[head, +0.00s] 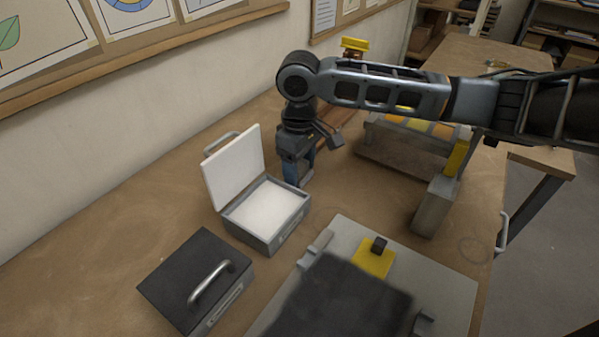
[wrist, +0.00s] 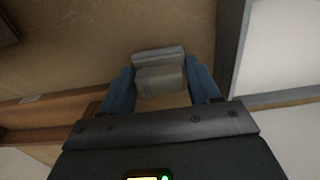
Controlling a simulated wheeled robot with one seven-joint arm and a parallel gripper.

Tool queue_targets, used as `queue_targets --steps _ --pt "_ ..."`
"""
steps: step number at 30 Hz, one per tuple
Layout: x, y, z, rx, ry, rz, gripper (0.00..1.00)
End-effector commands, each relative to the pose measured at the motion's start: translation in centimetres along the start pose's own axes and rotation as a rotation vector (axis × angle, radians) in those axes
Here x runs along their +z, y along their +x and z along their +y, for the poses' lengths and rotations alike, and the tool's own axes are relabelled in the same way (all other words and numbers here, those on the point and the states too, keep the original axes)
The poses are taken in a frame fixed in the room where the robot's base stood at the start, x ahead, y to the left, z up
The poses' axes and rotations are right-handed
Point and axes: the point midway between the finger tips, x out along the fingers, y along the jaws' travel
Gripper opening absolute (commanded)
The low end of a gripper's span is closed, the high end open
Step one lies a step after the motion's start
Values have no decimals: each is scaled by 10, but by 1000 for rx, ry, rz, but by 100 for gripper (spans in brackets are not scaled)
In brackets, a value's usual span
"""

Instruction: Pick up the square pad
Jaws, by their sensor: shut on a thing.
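My gripper (head: 297,178) points down at the table just behind the open grey box. In the wrist view its blue fingers (wrist: 161,88) are closed on a small grey block-like piece (wrist: 160,72) with a rounded front. I cannot tell whether this piece belongs to a square pad; the head view does not show it clearly. A yellow square pad (head: 371,263) with a dark knob lies on the grey board (head: 452,290).
The open box (head: 277,238) has a white filling and a raised white lid (head: 233,170). A dark closed case (head: 180,272) lies at front left. A grey block (head: 433,208) with a yellow piece and a rack of coloured panes (head: 405,124) stand at right.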

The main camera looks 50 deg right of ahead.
Motion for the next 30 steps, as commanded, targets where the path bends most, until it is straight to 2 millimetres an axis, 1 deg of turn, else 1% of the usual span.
queue_targets --steps 1,7,14,19,23,26,30 --pt "0 0 0 0 0 0 50" --pt "0 0 0 0 0 0 31" --pt "0 0 0 0 0 0 31" --pt "0 -7 0 0 -1 1 31" --pt "0 -20 0 -1 -1 2 31" --pt "-1 -38 0 0 -2 3 31" --pt "-1 -70 0 1 -3 4 31"
